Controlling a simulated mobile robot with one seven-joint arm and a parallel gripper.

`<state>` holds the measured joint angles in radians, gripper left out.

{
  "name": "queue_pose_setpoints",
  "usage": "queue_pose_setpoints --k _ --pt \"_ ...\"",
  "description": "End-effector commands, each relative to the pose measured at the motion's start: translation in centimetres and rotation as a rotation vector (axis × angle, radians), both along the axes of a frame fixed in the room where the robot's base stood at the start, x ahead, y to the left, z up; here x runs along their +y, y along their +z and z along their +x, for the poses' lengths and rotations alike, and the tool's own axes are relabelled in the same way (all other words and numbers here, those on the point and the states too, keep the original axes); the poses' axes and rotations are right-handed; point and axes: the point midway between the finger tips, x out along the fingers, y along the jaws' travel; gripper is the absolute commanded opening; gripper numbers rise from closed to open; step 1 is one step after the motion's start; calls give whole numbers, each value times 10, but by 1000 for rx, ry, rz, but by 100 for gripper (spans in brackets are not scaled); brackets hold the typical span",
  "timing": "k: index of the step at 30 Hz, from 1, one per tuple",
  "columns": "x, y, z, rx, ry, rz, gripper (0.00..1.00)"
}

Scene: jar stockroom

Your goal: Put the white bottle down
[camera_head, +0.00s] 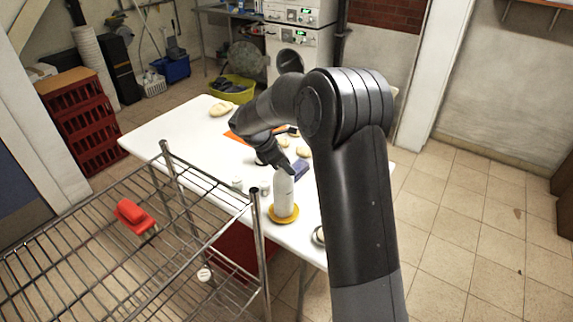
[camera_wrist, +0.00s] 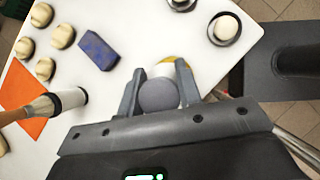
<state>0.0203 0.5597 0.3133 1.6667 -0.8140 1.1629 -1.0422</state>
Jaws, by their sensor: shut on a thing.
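The white bottle (camera_head: 283,195) is upright near the table's front edge, over a yellow-orange dish (camera_head: 284,213). In the head view its base appears at the dish; I cannot tell whether it touches. My gripper (camera_head: 284,170) is shut on the bottle's upper part from above. In the wrist view, the bottle's grey round top (camera_wrist: 158,96) sits between the two fingers of my gripper (camera_wrist: 159,76). A bit of the yellow dish (camera_wrist: 180,64) shows beyond the fingers, and most of it is hidden there.
The white table (camera_head: 170,140) holds a blue block (camera_wrist: 98,50), several round tan pieces, an orange sheet (camera_wrist: 20,92) and a dark dish (camera_wrist: 224,29) with a pale round thing. A wire rack (camera_head: 90,265) stands at the front left, carrying a red object (camera_head: 133,215).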

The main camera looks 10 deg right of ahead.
Motion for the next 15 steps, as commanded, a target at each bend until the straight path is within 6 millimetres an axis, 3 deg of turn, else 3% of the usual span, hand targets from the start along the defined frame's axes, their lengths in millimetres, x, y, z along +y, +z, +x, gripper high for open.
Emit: queue_pose_setpoints --k 9,10,15 --pt "0 -1 0 -2 0 0 0" --pt "0 -2 0 -1 0 0 32" --pt "0 -2 0 -1 0 0 46"
